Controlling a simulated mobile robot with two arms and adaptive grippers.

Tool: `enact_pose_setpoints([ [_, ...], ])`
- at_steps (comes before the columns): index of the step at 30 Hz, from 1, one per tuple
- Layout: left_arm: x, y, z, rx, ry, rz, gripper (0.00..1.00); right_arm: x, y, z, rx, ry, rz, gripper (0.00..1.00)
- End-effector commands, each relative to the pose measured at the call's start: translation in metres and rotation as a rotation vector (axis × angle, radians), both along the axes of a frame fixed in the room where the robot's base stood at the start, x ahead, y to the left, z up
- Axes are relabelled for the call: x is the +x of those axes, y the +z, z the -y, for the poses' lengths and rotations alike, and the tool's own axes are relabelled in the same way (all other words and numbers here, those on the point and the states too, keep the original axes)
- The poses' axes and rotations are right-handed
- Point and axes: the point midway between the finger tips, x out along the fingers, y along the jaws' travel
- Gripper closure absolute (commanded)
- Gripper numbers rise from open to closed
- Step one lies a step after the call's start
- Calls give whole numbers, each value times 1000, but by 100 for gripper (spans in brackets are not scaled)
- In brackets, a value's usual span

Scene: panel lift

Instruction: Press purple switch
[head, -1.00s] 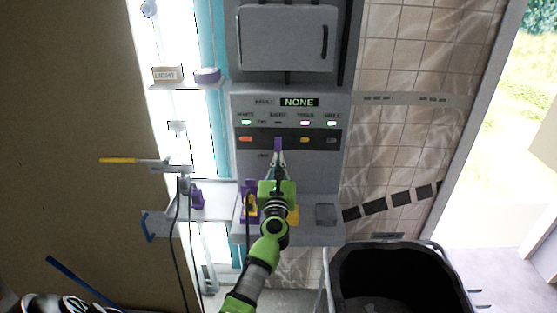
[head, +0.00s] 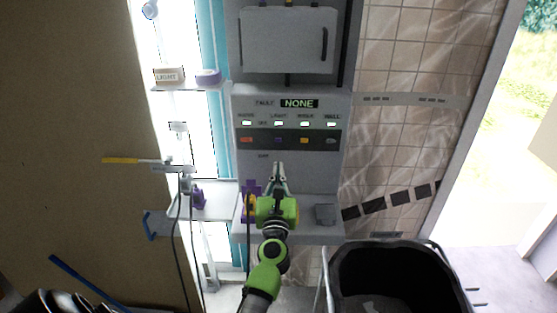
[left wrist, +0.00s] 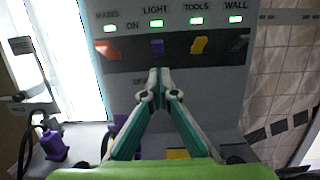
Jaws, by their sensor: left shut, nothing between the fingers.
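The purple switch (head: 278,141) sits in the dark strip of the grey panel (head: 310,172), under the LIGHT label, between an orange-red switch and a yellow one. It also shows in the left wrist view (left wrist: 157,47), just beyond my fingertips. The lamp above it (head: 278,124) is lit green. My left gripper (head: 279,166) is shut and empty, its tips below the switch in the head view. In the left wrist view the closed tips (left wrist: 159,73) appear apart from the switch. My right gripper is not in view.
The display (head: 299,103) reads NONE. A ledge below the panel holds a purple object (head: 250,188) and a grey block (head: 325,213). A black bin (head: 385,255) stands at the lower right. Shelves (head: 185,87) with small items are at the left.

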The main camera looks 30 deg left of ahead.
Motion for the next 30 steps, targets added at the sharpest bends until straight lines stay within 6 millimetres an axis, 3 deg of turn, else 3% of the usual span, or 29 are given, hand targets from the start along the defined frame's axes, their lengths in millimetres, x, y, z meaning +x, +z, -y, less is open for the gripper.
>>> enact_pose_setpoints([
  [3,-21,-6,13,-1,-1,-2,100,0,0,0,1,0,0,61],
  [10,-44,-9,27,1,0,-1,100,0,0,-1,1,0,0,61],
  [30,-46,-13,30,12,-3,-11,100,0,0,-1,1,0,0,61],
])
